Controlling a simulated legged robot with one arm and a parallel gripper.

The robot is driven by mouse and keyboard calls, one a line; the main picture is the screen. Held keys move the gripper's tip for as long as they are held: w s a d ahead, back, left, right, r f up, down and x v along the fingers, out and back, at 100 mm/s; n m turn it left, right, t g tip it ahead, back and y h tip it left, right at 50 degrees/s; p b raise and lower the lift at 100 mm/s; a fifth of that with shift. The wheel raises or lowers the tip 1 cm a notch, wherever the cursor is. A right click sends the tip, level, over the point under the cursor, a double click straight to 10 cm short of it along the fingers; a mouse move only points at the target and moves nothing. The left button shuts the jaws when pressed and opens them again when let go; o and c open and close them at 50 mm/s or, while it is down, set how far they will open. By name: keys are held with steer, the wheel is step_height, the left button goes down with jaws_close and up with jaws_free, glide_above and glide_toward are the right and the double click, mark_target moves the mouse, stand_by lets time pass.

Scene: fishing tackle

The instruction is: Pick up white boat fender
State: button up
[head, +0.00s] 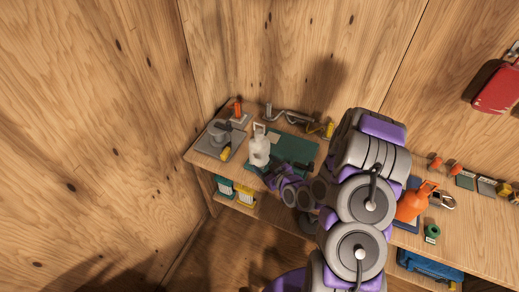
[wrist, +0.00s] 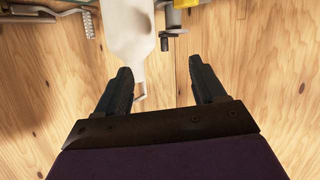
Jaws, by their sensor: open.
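The white boat fender (head: 259,148) stands on the workbench by the green mat in the head view. In the wrist view its white body (wrist: 126,30) is at the top, left of centre, and its narrow end reaches down to the inner side of my left fingertip. My gripper (wrist: 162,68) is open, with its two dark fingers apart. I cannot tell whether the left finger touches the fender. In the head view my gripper (head: 270,177) is just in front of the fender, to its lower right, partly hidden by my arm.
A grey tool (head: 217,130) is to the left, and a metal bar with a yellow part (head: 326,130) is at the back. Wooden walls enclose the bench.

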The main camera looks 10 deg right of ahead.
steer(key=m+t, duration=0.2)
steer(key=t, duration=0.1)
steer(key=m+t+h+b, duration=0.2)
steer(key=b, duration=0.3)
glide_toward(258, 131)
steer(key=w, duration=0.4)
steer(key=w+f, duration=0.1)
steer(key=w, duration=0.1)
steer(key=shift+w+a, duration=0.1)
steer(key=shift+a, duration=0.05)
steer(key=shift+w+a+f+b, duration=0.1)
steer(key=shift+w+a+b, duration=0.15)
steer(key=shift+w, duration=0.5)
steer(key=shift+w+a+f+b, duration=0.15)
steer(key=shift+w+b, duration=0.15)
steer(key=shift+w, duration=0.4)
steer(key=shift+w+a+r+b, duration=0.15)
steer(key=shift+w+b, duration=0.15)
steer(key=shift+w, duration=0.45)
steer(key=shift+w+f, duration=0.1)
steer(key=shift+w, duration=0.35)
jaws_close()
